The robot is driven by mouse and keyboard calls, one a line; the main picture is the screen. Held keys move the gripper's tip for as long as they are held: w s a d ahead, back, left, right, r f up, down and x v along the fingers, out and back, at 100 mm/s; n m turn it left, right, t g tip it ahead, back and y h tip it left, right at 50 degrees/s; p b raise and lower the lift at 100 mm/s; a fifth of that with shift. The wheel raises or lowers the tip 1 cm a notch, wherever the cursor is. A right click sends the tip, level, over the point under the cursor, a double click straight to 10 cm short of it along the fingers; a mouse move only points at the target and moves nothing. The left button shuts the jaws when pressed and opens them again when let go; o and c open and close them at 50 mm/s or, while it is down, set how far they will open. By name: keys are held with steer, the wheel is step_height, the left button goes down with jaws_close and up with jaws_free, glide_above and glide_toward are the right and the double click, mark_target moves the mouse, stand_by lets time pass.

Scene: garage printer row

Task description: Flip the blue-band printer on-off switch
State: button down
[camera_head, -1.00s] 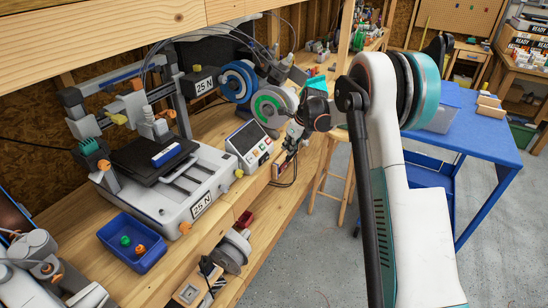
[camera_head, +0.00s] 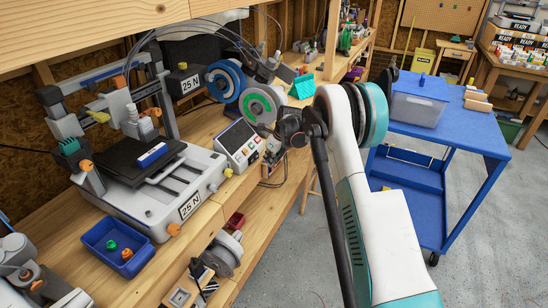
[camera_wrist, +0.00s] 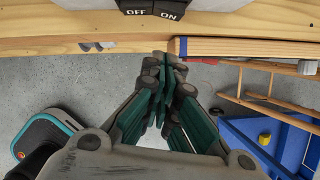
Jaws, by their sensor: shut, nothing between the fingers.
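A printer (camera_head: 150,200) with a grey base, black bed and "25 N" label stands on the wooden bench at left in the head view; its top bar carries a blue strip. A black rocker switch (camera_wrist: 152,10) marked OFF and ON shows at the top edge of the wrist view, on a pale housing partly cut off by the frame. I cannot tell which machine that housing belongs to. My gripper (camera_wrist: 165,62) is shut and empty, its fingertips below the switch in the picture and apart from it. In the head view my wrist hides most of the gripper.
The bench's wooden front edge (camera_wrist: 80,45) lies between my fingertips and the switch in the wrist view. A control box (camera_head: 240,145) stands right of the printer. A blue tray (camera_head: 113,246) sits in front. A blue trolley (camera_head: 440,130) stands at right, with open floor before it.

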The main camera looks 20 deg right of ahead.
mark_target(254, 158)
steer(key=shift+w+a+r+b, duration=0.1)
steer(key=shift+w+a+b, duration=0.05)
steer(key=shift+w+a, duration=0.45)
steer(key=shift+w+a+b, duration=0.15)
steer(key=shift+w+a, duration=0.2)
steer(key=shift+w, duration=0.3)
steer(key=shift+w+a+n, duration=0.1)
steer(key=shift+w+n, duration=0.35)
steer(key=shift+n, duration=0.05)
steer(key=shift+s+a, duration=0.1)
steer(key=shift+s, duration=0.05)
steer(key=shift+s+a, duration=0.3)
steer(key=shift+s, duration=0.3)
